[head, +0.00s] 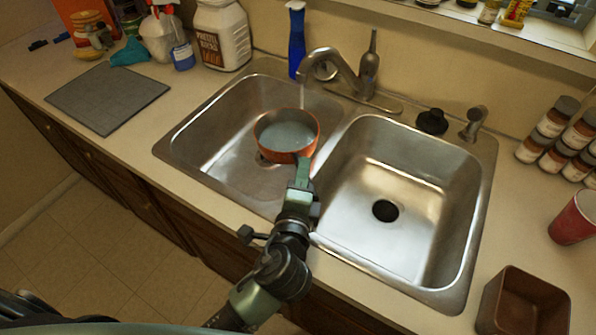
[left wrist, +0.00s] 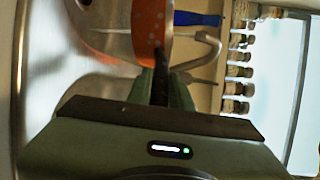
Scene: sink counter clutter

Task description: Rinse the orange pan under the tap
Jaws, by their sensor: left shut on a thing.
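The orange pan (head: 286,136) is held over the left sink basin (head: 212,136), with its open side up and what looks like water inside. It also shows in the left wrist view (left wrist: 148,28), orange with pale dots. The tap (head: 338,66) points over the left basin, and a thin stream seems to fall from its spout toward the pan. My left gripper (head: 301,178) is shut on the pan's handle at the near side of the pan. Its fingers (left wrist: 160,88) close on the dark handle in the left wrist view. My right gripper is not in view.
The right basin (head: 385,190) is empty. A blue bottle (head: 296,40), a white jug (head: 222,36) and a spray bottle (head: 161,36) stand behind. A grey mat (head: 107,97) lies left. Several jars (head: 556,125), a red cup (head: 574,218) and a brown container (head: 523,303) stand right.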

